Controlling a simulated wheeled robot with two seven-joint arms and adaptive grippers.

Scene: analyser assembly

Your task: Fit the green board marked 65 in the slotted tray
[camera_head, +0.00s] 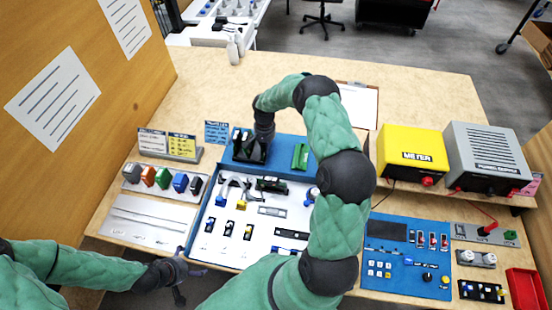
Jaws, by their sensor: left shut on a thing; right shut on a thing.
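My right gripper (250,152) points down over the left part of the blue slotted tray (278,145). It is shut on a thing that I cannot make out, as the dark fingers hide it. A green board (300,155) is at the right part of that tray; no number is readable on it. My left gripper (187,268) is low at that tray's front left corner. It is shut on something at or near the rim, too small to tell.
My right arm crosses the parts tray's right side. Coloured blocks (163,178) stand at the left. A yellow meter (411,153) and a grey box (486,157) stand on a shelf at the right, with a blue control panel (407,256) in front.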

